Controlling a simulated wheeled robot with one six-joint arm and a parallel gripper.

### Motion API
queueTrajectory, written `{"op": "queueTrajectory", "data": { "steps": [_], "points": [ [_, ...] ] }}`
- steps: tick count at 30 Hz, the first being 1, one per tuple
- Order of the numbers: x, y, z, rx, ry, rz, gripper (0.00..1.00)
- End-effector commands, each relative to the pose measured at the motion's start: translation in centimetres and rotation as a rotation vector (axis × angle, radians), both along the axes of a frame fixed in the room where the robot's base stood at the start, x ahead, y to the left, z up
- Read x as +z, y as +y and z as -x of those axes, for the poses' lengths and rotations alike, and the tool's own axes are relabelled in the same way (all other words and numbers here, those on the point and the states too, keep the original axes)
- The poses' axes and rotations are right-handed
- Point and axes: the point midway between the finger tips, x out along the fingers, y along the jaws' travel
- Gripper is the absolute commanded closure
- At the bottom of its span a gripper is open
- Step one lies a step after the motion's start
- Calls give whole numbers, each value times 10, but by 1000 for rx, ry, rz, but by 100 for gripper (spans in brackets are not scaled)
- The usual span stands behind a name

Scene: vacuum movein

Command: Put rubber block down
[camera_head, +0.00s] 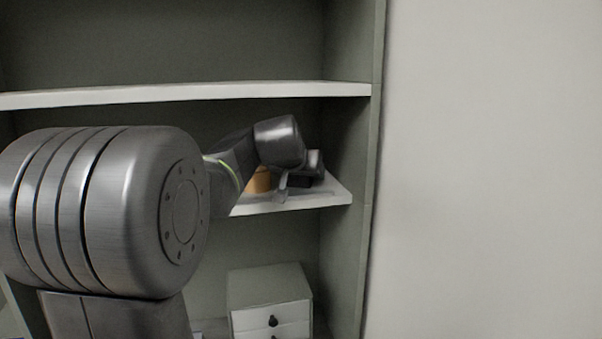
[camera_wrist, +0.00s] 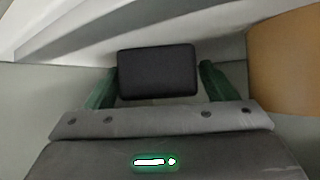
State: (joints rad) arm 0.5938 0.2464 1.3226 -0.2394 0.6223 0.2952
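The rubber block is a dark, rounded rectangular block (camera_wrist: 157,73) in the wrist view. It sits between the two green fingertips of my gripper (camera_wrist: 158,80), which lie close against its left and right sides. My gripper looks shut on it. In the head view my gripper (camera_head: 298,182) is inside the middle shelf bay, just above the white shelf board (camera_head: 300,202). The dark block there is mostly hidden by the gripper, and I cannot tell whether it touches the board.
An orange-brown object (camera_head: 260,181) stands on the same shelf left of my gripper; it shows at the right of the wrist view (camera_wrist: 290,62). The cabinet's side wall (camera_head: 345,150) is close on the right. A white upper shelf (camera_head: 300,89) is above, a small drawer unit (camera_head: 270,290) below.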

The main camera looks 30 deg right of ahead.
Motion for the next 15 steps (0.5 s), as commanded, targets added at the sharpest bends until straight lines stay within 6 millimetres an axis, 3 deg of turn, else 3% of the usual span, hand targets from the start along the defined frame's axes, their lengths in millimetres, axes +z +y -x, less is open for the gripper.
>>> {"op": "queueTrajectory", "data": {
  "steps": [8, 15],
  "points": [
    [4, 0, 0, 0, 0, 0, 22],
    [21, 20, 21, 1, -4, 3, 22]
  ]
}}
